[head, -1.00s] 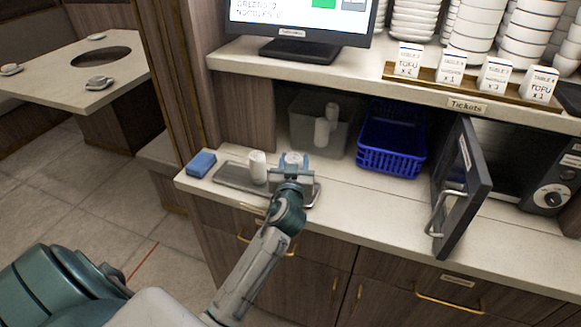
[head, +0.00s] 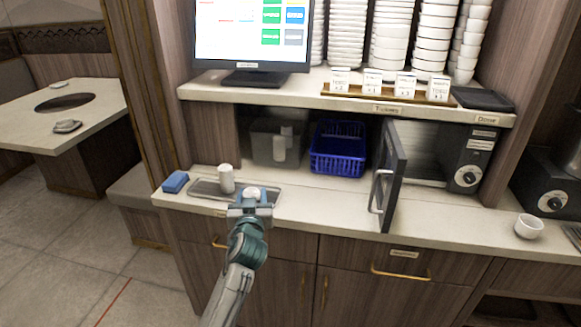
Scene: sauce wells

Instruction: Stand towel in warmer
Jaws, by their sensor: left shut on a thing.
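My left gripper (head: 250,199) is over the right end of a grey metal tray (head: 207,192) on the counter. It is shut on a white rolled towel, mostly hidden behind the fingers with only its pale top showing. A second white rolled towel (head: 226,178) stands upright on the tray, left of the gripper. The warmer (head: 467,155) is a dark box with a dial, under the shelf at right. Its door (head: 391,178) stands open toward me, and its interior is partly hidden by the door. My right gripper is not in view.
A blue basket (head: 338,150) and a grey bin (head: 262,143) with white rolls stand at the back. A blue sponge (head: 175,182) lies left of the tray. The shelf (head: 300,93) overhangs the counter. A white bowl (head: 528,227) is at right. Counter between tray and door is clear.

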